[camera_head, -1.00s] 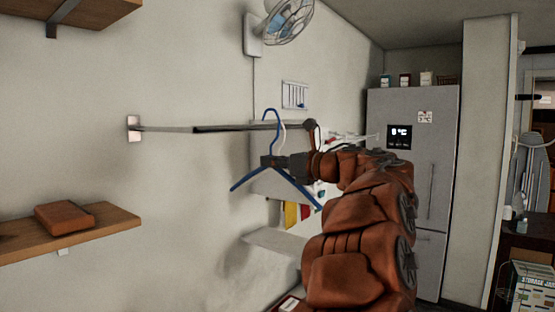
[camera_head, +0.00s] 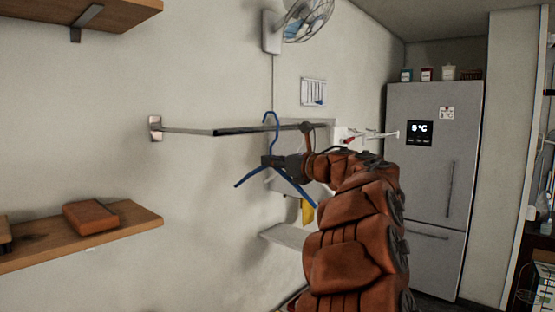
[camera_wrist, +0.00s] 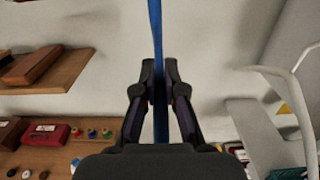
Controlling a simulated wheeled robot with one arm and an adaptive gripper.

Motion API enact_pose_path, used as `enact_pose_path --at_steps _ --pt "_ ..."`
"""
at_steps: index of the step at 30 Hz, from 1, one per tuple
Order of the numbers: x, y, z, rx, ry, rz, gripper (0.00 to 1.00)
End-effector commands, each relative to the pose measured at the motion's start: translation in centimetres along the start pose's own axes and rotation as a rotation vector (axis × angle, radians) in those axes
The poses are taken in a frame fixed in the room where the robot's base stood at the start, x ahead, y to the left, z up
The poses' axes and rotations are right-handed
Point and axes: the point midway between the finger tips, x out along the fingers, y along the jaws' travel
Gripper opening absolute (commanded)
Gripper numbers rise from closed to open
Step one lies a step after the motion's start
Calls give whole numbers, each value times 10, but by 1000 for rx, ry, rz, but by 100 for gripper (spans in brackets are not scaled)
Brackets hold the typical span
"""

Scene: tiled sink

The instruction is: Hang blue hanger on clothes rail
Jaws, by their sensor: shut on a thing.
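The blue hanger (camera_head: 247,176) is upright in the head view, with its hook at the top near the height of the clothes rail (camera_head: 245,131). My gripper (camera_head: 275,161) is shut on the hanger's upper part, just below the hook. The hook overlaps the rail in the picture; I cannot tell whether it is around the rail or in front of it. In the wrist view my gripper (camera_wrist: 160,85) has the blue hanger (camera_wrist: 156,30) between its fingers. The rail runs out from a wall bracket on the left, and its right end is partly behind my arm.
A wooden shelf (camera_head: 130,223) with a brown block (camera_head: 91,217) is at the lower left. Another shelf (camera_head: 95,12) is above. A fan (camera_head: 306,18) hangs on the wall, and a fridge (camera_head: 432,190) stands at the right. A pale hanger (camera_wrist: 290,90) shows in the wrist view.

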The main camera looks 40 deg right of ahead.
Motion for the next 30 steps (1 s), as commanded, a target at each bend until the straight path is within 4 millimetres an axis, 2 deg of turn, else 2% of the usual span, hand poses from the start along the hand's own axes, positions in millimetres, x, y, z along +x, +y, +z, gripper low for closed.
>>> enact_pose_path --at_steps 27,30 --pt "59 1 2 2 0 3 0" --pt "58 0 -10 1 0 1 0"
